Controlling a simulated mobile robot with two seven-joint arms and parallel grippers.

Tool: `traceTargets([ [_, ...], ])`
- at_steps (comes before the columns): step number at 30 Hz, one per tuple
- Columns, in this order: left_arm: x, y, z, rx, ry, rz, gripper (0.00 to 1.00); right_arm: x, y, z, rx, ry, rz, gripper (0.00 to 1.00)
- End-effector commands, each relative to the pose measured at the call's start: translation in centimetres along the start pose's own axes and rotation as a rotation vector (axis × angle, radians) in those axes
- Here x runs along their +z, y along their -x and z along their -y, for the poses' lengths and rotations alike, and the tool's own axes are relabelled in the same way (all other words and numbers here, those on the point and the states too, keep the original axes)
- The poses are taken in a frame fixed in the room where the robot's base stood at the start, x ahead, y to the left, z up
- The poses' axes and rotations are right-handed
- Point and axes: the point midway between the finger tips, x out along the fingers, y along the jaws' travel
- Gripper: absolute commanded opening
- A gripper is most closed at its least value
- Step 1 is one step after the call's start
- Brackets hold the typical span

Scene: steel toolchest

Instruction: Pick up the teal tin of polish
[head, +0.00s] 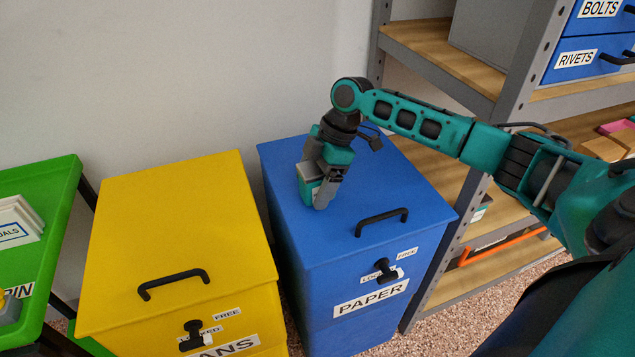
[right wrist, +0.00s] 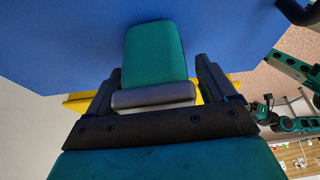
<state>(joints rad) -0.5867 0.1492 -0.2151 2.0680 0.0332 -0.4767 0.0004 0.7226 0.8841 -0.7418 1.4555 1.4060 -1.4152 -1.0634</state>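The teal tin of polish (right wrist: 155,52) has a grey metal end (right wrist: 153,95) and shows between the two fingers in the right wrist view. In the head view it shows as a small teal and grey piece (head: 306,188) at the right gripper, over the blue bin's lid. My right gripper (head: 320,190) points down there, with its fingers on either side of the tin. In the right wrist view the gripper (right wrist: 160,65) has its left finger close against the tin, and a slim gap shows at the right finger.
The tin is at the blue PAPER bin (head: 290,235), whose lid has a black handle (head: 381,221) at the front. A yellow bin (head: 130,225) stands to the left, and a green tray (head: 60,190) farther left. Metal shelving (head: 490,105) stands close on the right.

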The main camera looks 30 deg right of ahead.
Motion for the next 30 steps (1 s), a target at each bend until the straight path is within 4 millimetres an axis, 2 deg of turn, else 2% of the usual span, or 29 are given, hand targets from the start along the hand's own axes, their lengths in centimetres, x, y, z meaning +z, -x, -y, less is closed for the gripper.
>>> traceTargets([
  [2, -0.1, 0.0, -0.1, 0.0, 0.003, -0.001, 0.43, 0.0, 0.0, 0.0, 0.0, 0.0, 0.0, 0.77],
  [18, 0.2, 0.1, -0.1, 0.001, 0.005, 0.004, 0.43, 0.0, 0.1, 0.0, 0.001, 0.001, -0.001, 0.26],
  [26, 0.3, 0.2, 0.0, 0.001, -0.003, 0.008, 0.43, -0.1, 0.4, -0.1, 0.002, 0.001, -0.001, 0.26],
  [30, -0.1, 0.5, 0.0, 0.001, -0.005, 0.009, 0.43, -0.8, 2.0, -0.1, 0.005, 0.003, -0.002, 0.26],
])
